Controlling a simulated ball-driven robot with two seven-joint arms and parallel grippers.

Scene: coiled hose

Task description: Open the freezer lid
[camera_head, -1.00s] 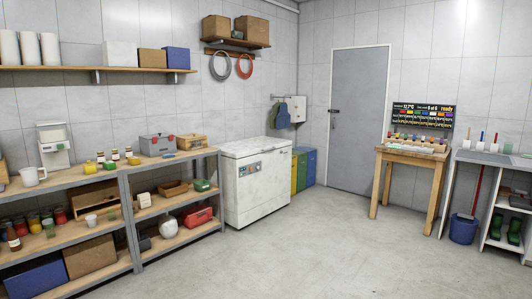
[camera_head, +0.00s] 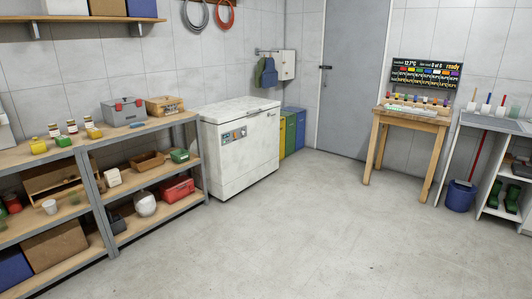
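A white chest freezer (camera_head: 240,150) stands against the left wall, between the shelf unit and the coloured bins. Its lid (camera_head: 240,109) is closed and lies flat on top. A handle (camera_head: 253,115) shows at the lid's front edge. Small coloured stickers or labels are on the upper front. Neither of my grippers shows in the head view.
A metal-framed shelf unit (camera_head: 92,157) full of goods stands left of the freezer. Yellow, green and blue bins (camera_head: 293,130) stand on its right. A wooden table (camera_head: 411,122) and a blue bucket (camera_head: 460,196) are at the right. The floor (camera_head: 290,220) before the freezer is clear.

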